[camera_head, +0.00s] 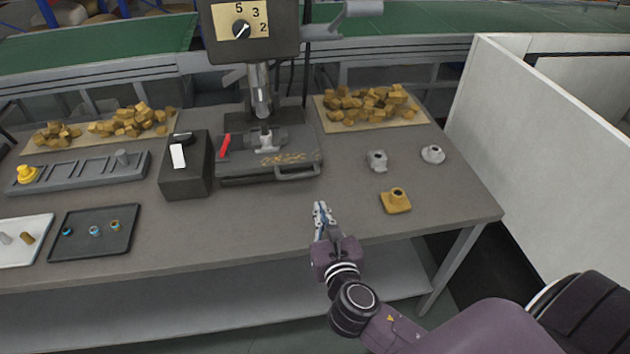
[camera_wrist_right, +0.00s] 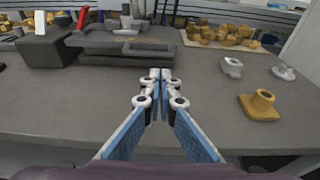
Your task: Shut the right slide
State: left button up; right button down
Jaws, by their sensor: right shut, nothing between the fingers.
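The press machine (camera_head: 255,32) stands at the back of the workbench, with a grey base (camera_head: 240,170) below its spindle. On the base's front right is a slide with a bar handle (camera_head: 297,173); it also shows in the right wrist view (camera_wrist_right: 148,45). I cannot tell how far the slide stands out. My right gripper (camera_head: 321,206) is shut and empty over the bench's front edge, in front of the handle and apart from it. In the right wrist view its fingertips (camera_wrist_right: 160,73) are together, pointing toward the machine base. My left gripper is not in view.
A black box (camera_head: 186,180) stands left of the base, and a red lever (camera_head: 223,146) sits on the base. Grey and yellow flanged parts (camera_head: 396,201) stand on the right. Chunk piles lie on boards behind. The bench (camera_head: 345,225) before the base is clear.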

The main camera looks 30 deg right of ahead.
aim_at(309, 175)
jog(key=p+x, duration=0.1)
jog(key=x, duration=1.2)
jog(key=shift+w+d, duration=0.1)
jog(key=w, duration=0.1)
jog(key=w+d, duration=0.1)
jog(key=w, duration=0.1)
jog(key=shift+w+r, duration=0.15)
jog(key=shift+w, duration=0.05)
jog(key=shift+w+d, duration=0.1)
jog(key=shift+w, duration=0.2)
jog(key=shift+r, duration=0.1)
jog(key=shift+d, duration=0.1)
